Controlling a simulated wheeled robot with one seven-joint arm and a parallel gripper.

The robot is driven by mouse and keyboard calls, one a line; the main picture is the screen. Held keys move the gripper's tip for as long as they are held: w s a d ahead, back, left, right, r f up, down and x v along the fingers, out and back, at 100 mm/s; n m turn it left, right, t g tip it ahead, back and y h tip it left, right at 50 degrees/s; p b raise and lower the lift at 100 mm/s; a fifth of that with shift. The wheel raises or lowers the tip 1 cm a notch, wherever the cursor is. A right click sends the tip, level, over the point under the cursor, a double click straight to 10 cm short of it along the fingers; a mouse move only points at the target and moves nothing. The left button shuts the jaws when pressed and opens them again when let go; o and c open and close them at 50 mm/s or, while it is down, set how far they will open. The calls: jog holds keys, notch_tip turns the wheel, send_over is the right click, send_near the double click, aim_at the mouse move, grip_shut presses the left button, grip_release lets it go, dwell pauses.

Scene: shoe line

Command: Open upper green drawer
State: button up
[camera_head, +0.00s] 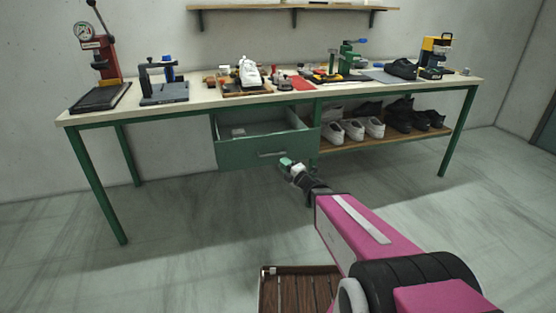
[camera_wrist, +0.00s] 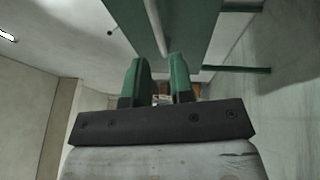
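The upper green drawer (camera_head: 245,153) is pulled out under the workbench in the head view, and its inside shows. A small light item lies in it. Its pale bar handle (camera_head: 272,154) is on the front face. My gripper (camera_head: 286,163) is just below and right of the handle, close to the drawer front. In the wrist view my gripper (camera_wrist: 161,62) has its two green fingers apart, with a gap between them. The handle (camera_wrist: 156,25) ends near the fingertips, and the green drawer front (camera_wrist: 190,35) lies beside it. I cannot tell whether the fingers touch the handle.
The workbench (camera_head: 190,109) carries presses, tools and a white shoe. A wooden shelf (camera_head: 350,147) with several shoes is right of the drawer. A slatted wooden piece (camera_head: 300,290) is low in the foreground. The floor left of the drawer is clear.

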jog(key=shift+v, duration=1.45)
jog(key=d+f+m+g+h, duration=0.4)
jog(key=d+f+m+h, duration=0.3)
jog(key=d+m+h, duration=0.9)
jog(key=s+a+f+m+g+y, duration=0.1)
jog(key=s+m+g, duration=0.4)
jog(key=s, duration=0.2)
jog(key=s+a+f+m+g+y, duration=0.1)
jog(key=s+f+m+g+y, duration=0.1)
jog(key=s+m+g, duration=0.3)
jog(key=shift+s+a+f+m+g, duration=0.35)
jog(key=shift+s+g, duration=0.45)
jog(key=shift+s, duration=0.65)
